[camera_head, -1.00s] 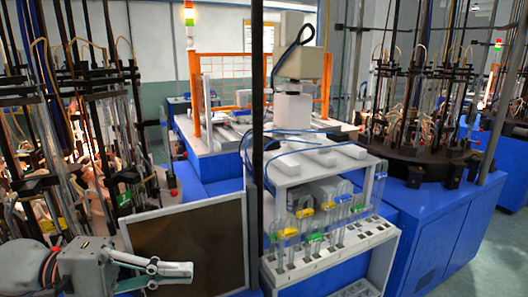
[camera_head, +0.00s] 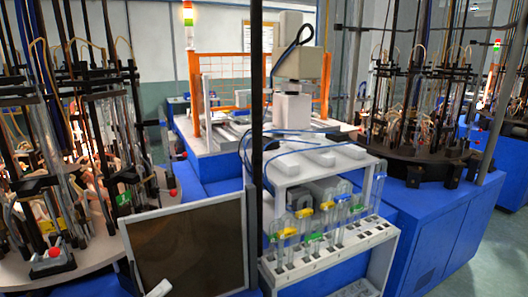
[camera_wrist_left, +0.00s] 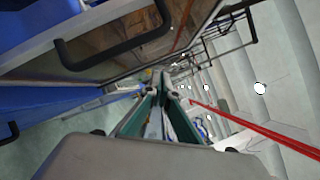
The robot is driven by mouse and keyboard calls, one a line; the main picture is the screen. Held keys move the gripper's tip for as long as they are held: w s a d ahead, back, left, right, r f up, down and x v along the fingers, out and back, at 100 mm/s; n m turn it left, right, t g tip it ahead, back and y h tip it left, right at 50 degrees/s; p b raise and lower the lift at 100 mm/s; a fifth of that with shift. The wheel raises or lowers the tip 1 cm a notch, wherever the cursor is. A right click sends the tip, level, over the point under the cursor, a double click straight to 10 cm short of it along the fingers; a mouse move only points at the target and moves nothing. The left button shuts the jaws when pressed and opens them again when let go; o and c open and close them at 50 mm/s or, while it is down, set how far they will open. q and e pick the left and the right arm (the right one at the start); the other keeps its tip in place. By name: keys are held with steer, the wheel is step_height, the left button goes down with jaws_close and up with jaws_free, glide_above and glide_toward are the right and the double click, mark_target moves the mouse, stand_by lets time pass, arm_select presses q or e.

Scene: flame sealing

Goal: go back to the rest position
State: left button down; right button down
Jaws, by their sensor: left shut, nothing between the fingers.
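Only a light grey tip of my left gripper (camera_head: 158,288) shows at the bottom edge of the head view, in front of the dark monitor. In the left wrist view the left gripper (camera_wrist_left: 165,90) is seen from behind, with its green-grey fingers together and nothing held between them. My right gripper is in neither view.
The dark monitor (camera_head: 188,249) stands close to the left gripper. The white rack (camera_head: 335,258) with several glass tubes is to its right. Round machines stand at left (camera_head: 75,274) and right (camera_head: 398,164). A black handle (camera_wrist_left: 112,50) shows in the wrist view.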

arm_select(q)
steer(key=s+a+f+n+g+y, duration=0.1)
steer(key=s+a+f+n+y, duration=0.15)
steer(key=f+n, duration=0.5)
steer(key=s+a+f+n+g+y, duration=0.1)
steer(key=s+a+f+n+y, duration=0.1)
steer(key=a+f+n+y, duration=0.5)
steer(key=s+f+n+g, duration=0.2)
steer(key=s+f+n, duration=0.3)
steer(key=f, duration=0.4)
steer(key=s+f+n+g, duration=0.25)
steer(key=s+f, duration=0.35)
steer(key=f, duration=0.3)
steer(key=d+r+n+t, duration=0.1)
steer(key=d+n, duration=0.4)
steer(key=d, duration=0.6)
steer(key=shift+w+d+r, duration=0.25)
steer(key=shift+w+d, duration=0.1)
steer(key=shift+d, duration=0.05)
